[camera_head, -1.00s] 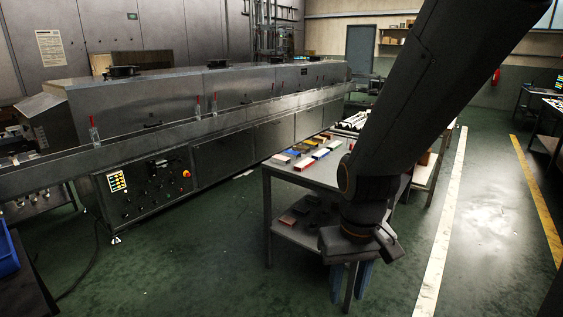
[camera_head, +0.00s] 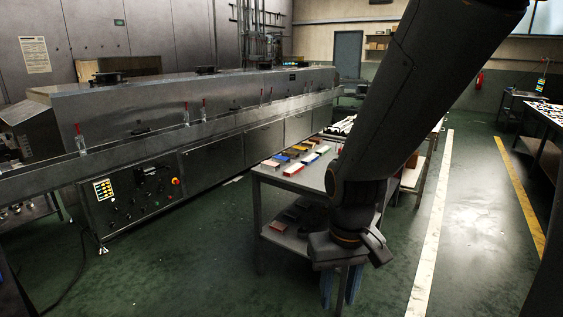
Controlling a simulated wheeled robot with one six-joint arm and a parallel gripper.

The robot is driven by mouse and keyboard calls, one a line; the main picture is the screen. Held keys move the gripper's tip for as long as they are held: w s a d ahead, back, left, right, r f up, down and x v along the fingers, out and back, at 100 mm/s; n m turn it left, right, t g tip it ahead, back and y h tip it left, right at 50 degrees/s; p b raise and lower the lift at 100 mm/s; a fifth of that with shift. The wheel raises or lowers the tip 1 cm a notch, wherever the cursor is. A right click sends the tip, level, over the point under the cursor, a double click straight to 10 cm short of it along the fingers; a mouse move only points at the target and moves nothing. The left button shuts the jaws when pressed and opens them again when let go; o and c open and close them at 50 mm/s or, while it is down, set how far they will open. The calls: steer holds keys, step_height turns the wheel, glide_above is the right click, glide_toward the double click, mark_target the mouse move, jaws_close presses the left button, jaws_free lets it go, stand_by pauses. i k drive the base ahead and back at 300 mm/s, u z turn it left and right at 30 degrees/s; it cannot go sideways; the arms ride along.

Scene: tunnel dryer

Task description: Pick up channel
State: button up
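I cannot tell which piece is the channel. Several small coloured pieces lie on the grey table (camera_head: 262,170), among them a red and white block (camera_head: 293,168), a yellow piece (camera_head: 299,147) and a blue piece (camera_head: 284,154). White and dark long pieces (camera_head: 338,129) lie farther back, partly hidden by my arm. My gripper (camera_head: 340,288) hangs in front of the table, below its top, pointing down. Its two blue fingers stand apart with nothing seen between them but the background. It touches no piece.
A long metal tunnel dryer (camera_head: 218,150) with a control panel (camera_head: 140,195) runs along the left. The table's lower shelf (camera_head: 285,240) holds several dark pieces. Another bench (camera_head: 548,150) stands at the right. The green floor is clear between table and dryer, and along the white line (camera_head: 432,240).

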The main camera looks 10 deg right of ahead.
mark_target(291, 154)
steer(key=u, duration=0.3)
steer(key=i, duration=2.05)
steer(key=z, duration=0.35)
steer(key=i, duration=1)
steer(key=z, duration=0.3)
